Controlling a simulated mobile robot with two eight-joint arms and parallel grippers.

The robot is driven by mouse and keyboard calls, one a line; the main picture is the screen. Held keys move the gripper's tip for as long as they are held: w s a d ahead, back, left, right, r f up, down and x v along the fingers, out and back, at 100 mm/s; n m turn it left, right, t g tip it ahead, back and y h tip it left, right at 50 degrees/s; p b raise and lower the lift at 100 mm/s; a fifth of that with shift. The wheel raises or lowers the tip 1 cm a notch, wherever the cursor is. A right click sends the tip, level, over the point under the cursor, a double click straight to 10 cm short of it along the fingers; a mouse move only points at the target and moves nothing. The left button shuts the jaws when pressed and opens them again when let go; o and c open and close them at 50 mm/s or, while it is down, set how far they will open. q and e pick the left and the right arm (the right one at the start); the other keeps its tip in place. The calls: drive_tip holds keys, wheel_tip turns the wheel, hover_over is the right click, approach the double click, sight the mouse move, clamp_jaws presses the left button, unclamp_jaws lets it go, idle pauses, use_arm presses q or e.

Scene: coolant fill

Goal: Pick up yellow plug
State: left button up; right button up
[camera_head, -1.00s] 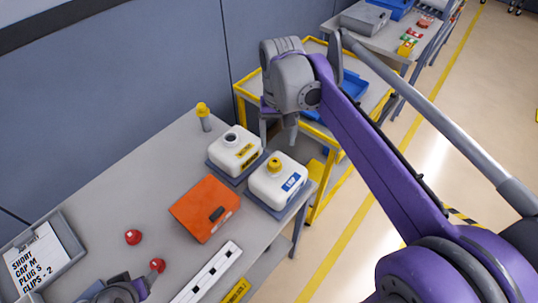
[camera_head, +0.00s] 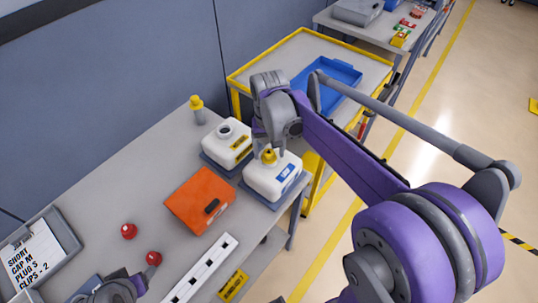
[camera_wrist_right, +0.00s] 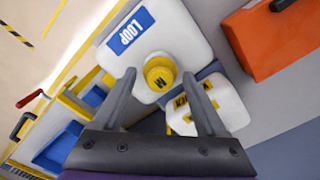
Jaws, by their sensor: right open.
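A yellow-topped plug with a grey lower part (camera_head: 197,108) stands upright at the back of the grey bench in the head view. A yellow cap marked M (camera_wrist_right: 160,73) sits on the white LOOP tank (camera_wrist_right: 180,30); it also shows in the head view (camera_head: 269,157). My right gripper (camera_wrist_right: 158,78) is open and empty, its fingers pointing at the LOOP tank with the yellow cap between them in the picture; contact cannot be told. My left gripper (camera_head: 140,281) is partly cut off at the bottom, near a red knob (camera_head: 154,258); its jaws are unclear.
A second white tank (camera_head: 222,150) with an uncapped neck stands beside the LOOP tank. A yellow-framed cart (camera_head: 275,55) stands behind.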

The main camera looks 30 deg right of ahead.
sight(269, 152)
clamp_jaws()
drive_tip(key=shift+r, duration=0.1)
idle(0.3)
wheel_tip(269, 152, up, 10)
idle(0.5)
